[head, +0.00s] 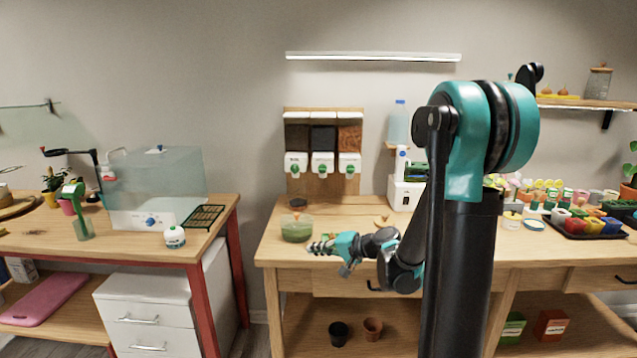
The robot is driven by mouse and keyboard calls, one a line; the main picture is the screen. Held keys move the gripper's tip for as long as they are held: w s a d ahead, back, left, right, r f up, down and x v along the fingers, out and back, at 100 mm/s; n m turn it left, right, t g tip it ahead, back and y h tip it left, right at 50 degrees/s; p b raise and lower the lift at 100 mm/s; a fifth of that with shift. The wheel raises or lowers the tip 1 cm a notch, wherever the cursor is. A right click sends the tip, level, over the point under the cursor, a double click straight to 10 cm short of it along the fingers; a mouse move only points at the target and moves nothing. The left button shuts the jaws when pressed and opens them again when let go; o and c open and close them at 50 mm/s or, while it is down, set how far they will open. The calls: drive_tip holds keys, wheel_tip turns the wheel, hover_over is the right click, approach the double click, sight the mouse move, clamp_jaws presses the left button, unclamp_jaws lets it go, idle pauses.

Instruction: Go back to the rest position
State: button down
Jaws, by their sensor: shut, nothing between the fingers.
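My gripper (318,247) is shut and empty. It points left over the front part of the right wooden table (345,262), at the end of my teal and black arm. A clear tub with green contents (296,228) stands on the table just behind and left of the fingertips. I cannot tell whether the gripper is touching anything. My arm hides part of the table's middle and the wall behind it.
A dispenser board (324,150) and a white machine (404,190) stand at the table's back. A black tray with colored pots (590,225) sits at right. The left bench (120,245) holds a clear box (155,185). A floor gap separates the tables.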

drive_tip(key=s+d+f+n+g+h, duration=0.1)
drive_tip(key=s+d+f+h, duration=0.4)
drive_tip(key=s+d, duration=0.5)
drive_tip(key=s+d+f+n+g+h, duration=0.2)
drive_tip(key=s+d+f+h, duration=0.3)
drive_tip(key=s+d, duration=0.5)
drive_tip(key=s+h, duration=0.1)
drive_tip(key=s, duration=0.2)
drive_tip(key=shift+s+f+n, duration=0.15)
drive_tip(key=shift+s+n, duration=0.15)
drive_tip(key=c, duration=2.2)
unclamp_jaws()
